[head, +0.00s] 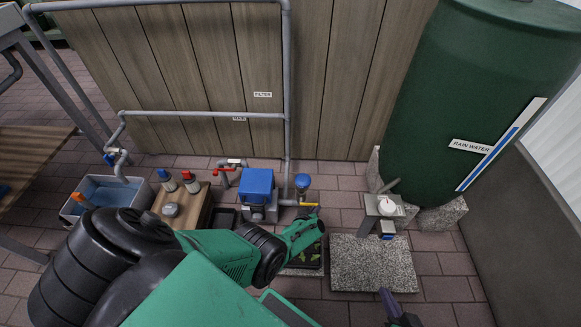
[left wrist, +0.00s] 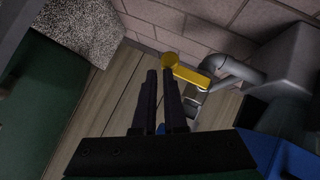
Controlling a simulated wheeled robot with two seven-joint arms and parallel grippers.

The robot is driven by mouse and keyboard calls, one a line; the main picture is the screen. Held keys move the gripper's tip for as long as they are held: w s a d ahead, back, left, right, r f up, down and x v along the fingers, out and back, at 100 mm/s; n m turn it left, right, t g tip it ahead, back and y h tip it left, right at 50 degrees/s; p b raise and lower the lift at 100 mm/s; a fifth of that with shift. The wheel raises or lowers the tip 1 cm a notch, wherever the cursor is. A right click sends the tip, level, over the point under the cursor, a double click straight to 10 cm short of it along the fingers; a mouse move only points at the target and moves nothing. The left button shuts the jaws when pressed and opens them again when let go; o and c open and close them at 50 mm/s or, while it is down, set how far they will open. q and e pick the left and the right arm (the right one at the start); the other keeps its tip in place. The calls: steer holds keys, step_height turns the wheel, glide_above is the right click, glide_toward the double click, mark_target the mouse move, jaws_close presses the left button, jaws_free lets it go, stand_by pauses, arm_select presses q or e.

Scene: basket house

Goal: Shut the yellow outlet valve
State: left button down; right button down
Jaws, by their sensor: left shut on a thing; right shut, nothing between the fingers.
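The yellow outlet valve handle (head: 310,204) sits on the grey pipework just right of the blue pump, under the arm's reach. In the left wrist view the yellow handle (left wrist: 190,75) is a flat bar with a rounded end, beside a grey pipe elbow. My left gripper (head: 318,218) is at the handle. In the left wrist view its dark fingers (left wrist: 160,74) are close together, with their tips at the handle's rounded end; the exact contact is hard to see. My right gripper (head: 388,296) shows at the bottom edge, shut and empty.
A blue pump (head: 258,186) and a blue-topped fitting (head: 302,181) stand beside the valve. A red valve (head: 224,174) is further left. A stone slab (head: 372,264) and green tank (head: 470,100) are at right.

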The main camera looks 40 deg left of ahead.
arm_select(q)
steer(key=shift+w+d+r, duration=0.1)
steer(key=shift+w+r, duration=0.1)
steer(key=shift+w, duration=0.05)
steer(key=s+d+r+p, duration=0.2)
steer(key=s+r+p, duration=0.5)
steer(key=r+p, duration=0.4)
steer(key=p, duration=0.4)
steer(key=shift+s+d+r, duration=0.3)
steer(key=shift+d+r, duration=0.1)
